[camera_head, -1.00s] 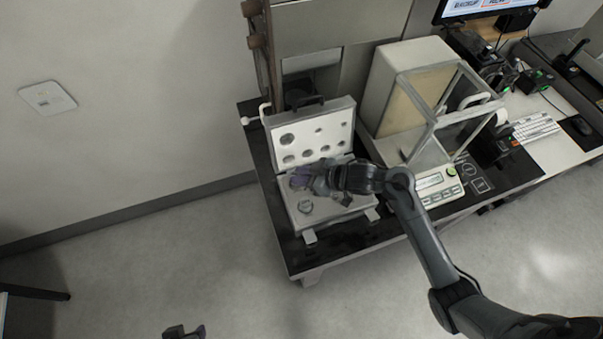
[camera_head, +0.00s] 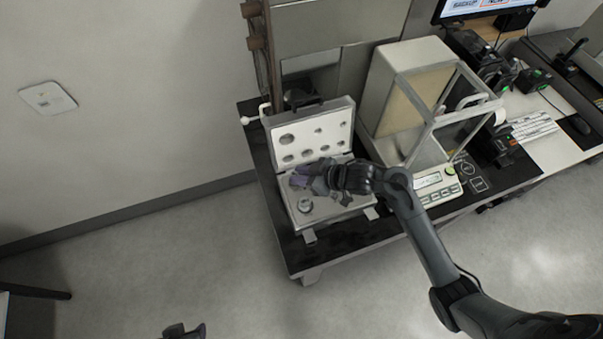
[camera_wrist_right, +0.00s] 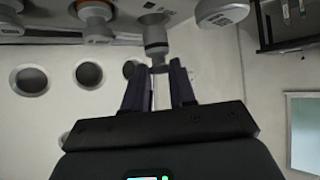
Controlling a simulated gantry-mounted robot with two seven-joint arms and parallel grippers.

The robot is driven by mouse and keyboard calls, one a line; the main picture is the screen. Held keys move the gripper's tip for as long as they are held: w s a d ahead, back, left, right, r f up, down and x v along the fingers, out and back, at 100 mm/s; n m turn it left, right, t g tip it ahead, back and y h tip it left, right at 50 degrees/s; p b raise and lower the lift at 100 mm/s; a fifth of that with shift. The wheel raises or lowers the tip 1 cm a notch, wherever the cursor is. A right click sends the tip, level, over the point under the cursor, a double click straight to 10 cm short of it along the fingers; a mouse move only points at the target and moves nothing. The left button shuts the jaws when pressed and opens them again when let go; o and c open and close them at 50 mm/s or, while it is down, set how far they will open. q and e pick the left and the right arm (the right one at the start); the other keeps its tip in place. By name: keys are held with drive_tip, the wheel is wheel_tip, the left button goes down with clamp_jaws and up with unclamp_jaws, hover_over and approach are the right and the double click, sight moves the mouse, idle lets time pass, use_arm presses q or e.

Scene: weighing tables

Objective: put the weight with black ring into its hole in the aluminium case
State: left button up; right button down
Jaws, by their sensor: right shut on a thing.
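The open aluminium case (camera_head: 330,209) lies on the dark table, with its lid (camera_head: 345,118) raised at the back. My right gripper (camera_head: 300,181) is over the case's base. In the right wrist view my right gripper (camera_wrist_right: 160,70) is shut on the knob of a grey metal weight (camera_wrist_right: 155,36), which has a dark band. It appears to be the weight with black ring. The case hides its lower part, so I cannot tell how deep it sits. My left gripper (camera_head: 184,331) shows only partly at the bottom edge; its jaws are unclear.
Another weight (camera_head: 305,205) stands at the case's front left. Several weights show near the held one in the right wrist view, including a large one (camera_wrist_right: 222,12). A glass-sided balance (camera_head: 430,120) stands right of the case. A keyboard (camera_head: 533,127) is farther right.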

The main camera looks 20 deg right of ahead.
drive_tip(key=shift+f, duration=0.2)
idle(0.5)
drive_tip(key=shift+f, duration=0.15)
drive_tip(key=shift+f+b, duration=0.55)
drive_tip(key=shift+f, duration=0.65)
drive_tip(key=c, duration=0.8)
unclamp_jaws()
drive_tip(key=shift+c, duration=0.2)
